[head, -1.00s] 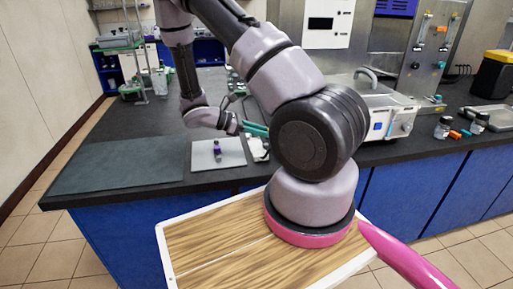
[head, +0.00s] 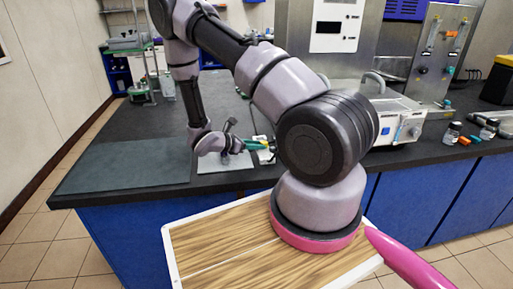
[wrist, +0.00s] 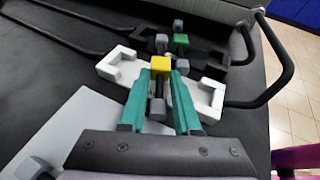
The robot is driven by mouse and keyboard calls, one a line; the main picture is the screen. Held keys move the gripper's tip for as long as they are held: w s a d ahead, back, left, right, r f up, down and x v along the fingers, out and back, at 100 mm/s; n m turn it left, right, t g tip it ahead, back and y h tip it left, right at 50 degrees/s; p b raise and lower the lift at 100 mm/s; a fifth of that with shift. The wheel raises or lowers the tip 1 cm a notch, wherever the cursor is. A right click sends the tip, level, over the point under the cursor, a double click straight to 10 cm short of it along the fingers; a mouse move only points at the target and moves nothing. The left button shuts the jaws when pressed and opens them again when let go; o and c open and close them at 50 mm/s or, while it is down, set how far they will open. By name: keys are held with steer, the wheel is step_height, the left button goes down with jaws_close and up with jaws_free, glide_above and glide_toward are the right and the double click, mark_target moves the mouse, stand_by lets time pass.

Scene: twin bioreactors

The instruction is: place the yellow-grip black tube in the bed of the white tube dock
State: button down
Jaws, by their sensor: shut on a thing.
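The yellow-grip black tube (wrist: 161,66) is between the teal fingers of my gripper (wrist: 161,76) in the wrist view, with grey end caps in front of and behind its yellow block. My gripper is shut on it. The white tube dock (wrist: 117,66) shows as two white brackets, one on each side of the tube; its bed is largely hidden beneath the tube and fingers. I cannot tell whether the tube touches the bed. In the head view my gripper (head: 259,146) is low over the bench near its front edge, and the tube is too small to make out.
A green-grip tube (wrist: 181,43) lies in a black dock (wrist: 213,67) just beyond the white one. Black hoses (wrist: 75,30) and a handle are nearby. A pale pad (wrist: 82,132) lies on the near left. A white instrument (head: 396,115) stands right of my arm.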

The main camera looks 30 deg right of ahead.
steer(key=shift+f, duration=0.4)
steer(key=c, duration=0.6)
jaws_free()
steer(key=shift+f, duration=0.15)
steer(key=shift+a+r, duration=0.25)
steer(key=v, duration=1.1)
steer(key=shift+a+r, duration=0.15)
steer(key=shift+a, duration=0.05)
